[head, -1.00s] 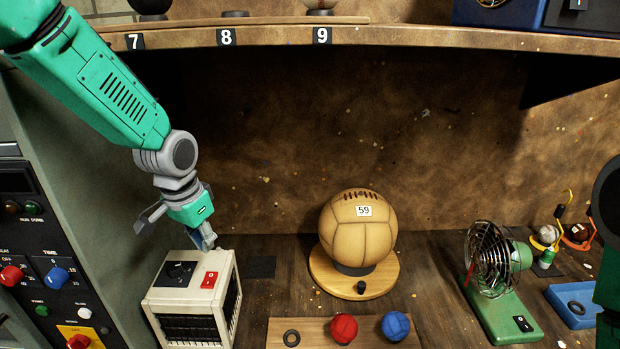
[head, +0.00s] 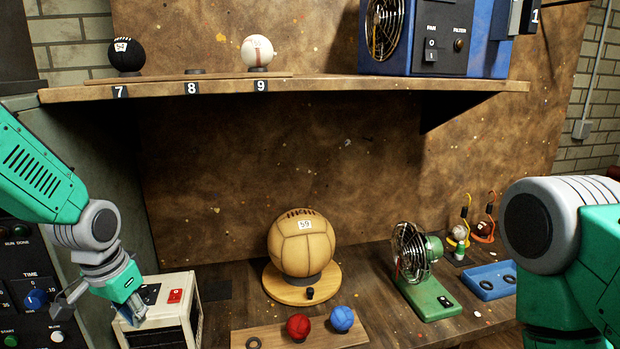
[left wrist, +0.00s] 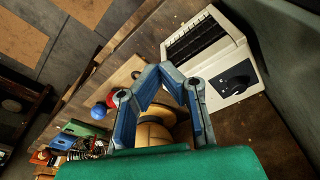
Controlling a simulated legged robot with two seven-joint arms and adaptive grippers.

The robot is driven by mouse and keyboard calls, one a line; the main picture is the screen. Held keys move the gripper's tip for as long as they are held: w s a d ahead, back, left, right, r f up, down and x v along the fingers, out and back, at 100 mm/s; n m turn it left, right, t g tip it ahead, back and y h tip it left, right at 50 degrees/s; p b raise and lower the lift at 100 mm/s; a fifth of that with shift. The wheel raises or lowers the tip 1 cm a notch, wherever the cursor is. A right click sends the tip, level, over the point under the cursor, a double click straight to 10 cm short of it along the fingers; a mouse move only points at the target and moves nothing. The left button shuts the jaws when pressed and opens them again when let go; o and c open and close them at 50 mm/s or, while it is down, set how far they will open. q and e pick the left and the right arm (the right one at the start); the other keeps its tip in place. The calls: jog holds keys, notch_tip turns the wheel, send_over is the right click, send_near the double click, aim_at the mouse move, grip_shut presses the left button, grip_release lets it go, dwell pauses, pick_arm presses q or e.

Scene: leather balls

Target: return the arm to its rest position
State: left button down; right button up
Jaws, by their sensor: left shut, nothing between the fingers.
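My left gripper (head: 131,312) is shut and empty, just in front of and above the cream box with a red switch (head: 165,315) at the lower left of the head view. In the left wrist view its fingers (left wrist: 155,72) meet at the tips, and the cream box (left wrist: 212,55) lies beyond them to the right. I cannot tell whether the gripper touches the box. My right arm (head: 565,230) shows at the right edge of the head view; its gripper is out of view.
A tan ball marked 59 (head: 301,243) sits on a round wooden stand. A board (head: 268,336) holds red and blue balls. A green fan (head: 425,290) and a blue tray (head: 490,279) stand at right. A shelf (head: 320,87) spans above; a control panel (head: 30,290) is at left.

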pick_arm(q)
jog(key=s+d+f+b, duration=0.1)
jog(key=s+f+b, duration=0.25)
jog(key=f, duration=0.55)
jog(key=s+d+f+n+g+b, duration=0.1)
jog(key=s+f+b, duration=0.3)
jog(key=f, duration=0.6)
jog(key=s+d+f+b, duration=0.1)
jog(key=s+f+b, duration=0.2)
jog(key=s+f, duration=0.45)
jog(key=s+f+n+b, duration=0.1)
jog(key=s+f+b, duration=0.7)
jog(key=s+f, duration=0.6)
jog(key=shift+f+n+y, duration=0.3)
jog(key=shift+f, duration=0.55)
